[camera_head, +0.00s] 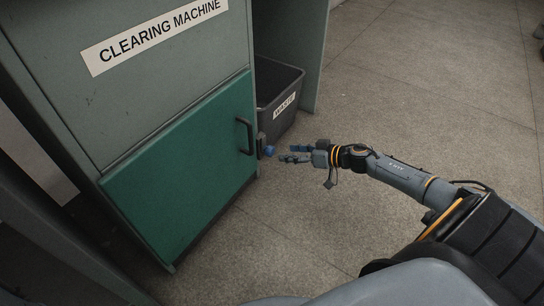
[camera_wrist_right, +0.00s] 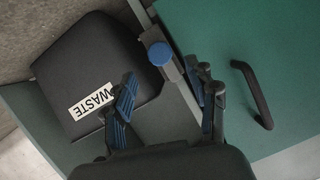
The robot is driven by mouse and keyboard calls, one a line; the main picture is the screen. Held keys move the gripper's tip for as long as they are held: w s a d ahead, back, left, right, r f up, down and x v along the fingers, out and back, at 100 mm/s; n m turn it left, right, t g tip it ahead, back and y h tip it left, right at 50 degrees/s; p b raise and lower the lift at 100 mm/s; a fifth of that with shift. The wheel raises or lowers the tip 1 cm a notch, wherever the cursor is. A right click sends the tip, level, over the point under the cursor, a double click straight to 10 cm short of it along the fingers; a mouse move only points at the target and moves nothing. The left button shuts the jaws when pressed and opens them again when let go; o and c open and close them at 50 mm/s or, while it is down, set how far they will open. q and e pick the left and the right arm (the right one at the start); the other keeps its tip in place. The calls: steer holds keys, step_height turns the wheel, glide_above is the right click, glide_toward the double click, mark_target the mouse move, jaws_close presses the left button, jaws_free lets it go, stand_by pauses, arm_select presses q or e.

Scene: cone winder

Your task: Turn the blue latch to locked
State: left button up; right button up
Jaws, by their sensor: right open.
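The blue latch (camera_head: 270,150) is a small round knob on a grey mount at the right edge of the green door (camera_head: 180,170), beside the black door handle (camera_head: 245,136). In the right wrist view the latch (camera_wrist_right: 160,54) shows ahead of the fingers, on its grey mount (camera_wrist_right: 152,36). My right gripper (camera_head: 287,153) is open, with its fingers pointing at the latch from the right. In the wrist view the gripper (camera_wrist_right: 165,100) has its two blue-padded fingers spread, with nothing between them. I cannot tell whether a fingertip touches the latch. My left gripper is not in view.
A dark bin labelled WASTE (camera_head: 278,95) stands in an open bay behind the latch. The cabinet panel labelled CLEARING MACHINE (camera_head: 155,35) rises above the door. The grey floor (camera_head: 420,100) to the right is clear.

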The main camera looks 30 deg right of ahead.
mark_target(273, 151)
steer(key=b+x, duration=0.3)
steer(key=x, duration=0.3)
steer(key=shift+w+f, duration=0.1)
steer(key=shift+f, duration=0.05)
steer(key=shift+w+a+f+b, duration=0.1)
steer(key=shift+w+a+b, duration=0.25)
steer(key=shift+w, duration=0.2)
